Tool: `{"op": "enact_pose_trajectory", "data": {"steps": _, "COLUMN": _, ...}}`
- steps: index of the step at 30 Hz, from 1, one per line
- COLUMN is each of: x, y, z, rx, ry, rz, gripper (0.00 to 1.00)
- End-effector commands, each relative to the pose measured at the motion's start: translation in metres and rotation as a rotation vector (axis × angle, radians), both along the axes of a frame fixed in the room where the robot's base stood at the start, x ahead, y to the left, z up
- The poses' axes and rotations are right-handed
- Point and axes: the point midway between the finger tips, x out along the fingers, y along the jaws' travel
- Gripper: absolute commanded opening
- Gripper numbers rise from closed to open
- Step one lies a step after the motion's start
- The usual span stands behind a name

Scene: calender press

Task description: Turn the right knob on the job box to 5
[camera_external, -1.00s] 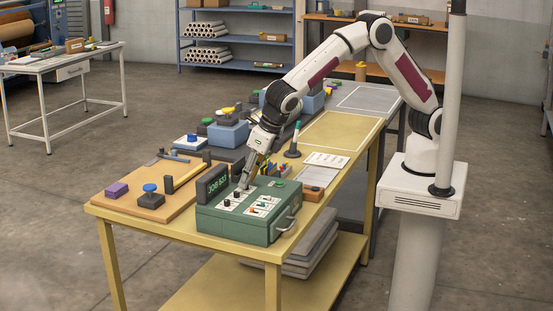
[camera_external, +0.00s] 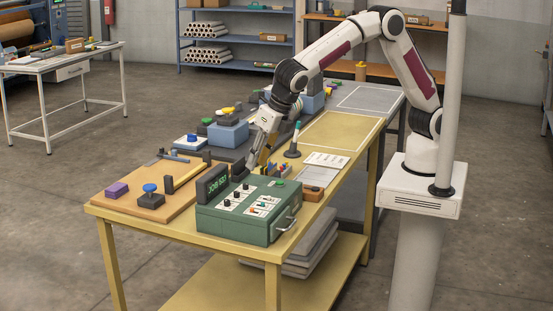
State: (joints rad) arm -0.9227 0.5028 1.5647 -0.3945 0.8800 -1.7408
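The green job box (camera_external: 246,228) stands on the near end of the yellow table. Several small black knobs show on white panels on its top, one of them the rearmost black knob (camera_external: 245,187). A dark display (camera_external: 212,184) with green "JOB" text stands at its left edge; its digits are too small to read surely. My gripper (camera_external: 240,170) points down and left just beyond the box's back edge, apart from the knobs in the picture. Its fingertips are small and dark, so whether they are open is unclear. Knob pointers and scale numbers are too small to read.
A wooden board (camera_external: 150,200) with a blue button and a purple block lies left of the box. Small coloured pieces, a signal lamp (camera_external: 294,142) and papers (camera_external: 326,160) lie behind and right of it.

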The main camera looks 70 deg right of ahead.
Motion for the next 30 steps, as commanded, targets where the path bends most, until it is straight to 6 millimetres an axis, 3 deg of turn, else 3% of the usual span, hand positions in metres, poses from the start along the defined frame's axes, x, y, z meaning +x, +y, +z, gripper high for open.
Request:
{"op": "enact_pose_trajectory", "data": {"steps": 16, "x": -0.022, "y": -0.017, "z": -0.02, "rx": 0.075, "ry": 0.056, "rz": -0.296, "gripper": 0.28}}
{"op": "enact_pose_trajectory", "data": {"steps": 30, "x": -0.04, "y": -0.045, "z": -0.019, "rx": 0.15, "ry": 0.091, "rz": -0.579, "gripper": 0.28}}
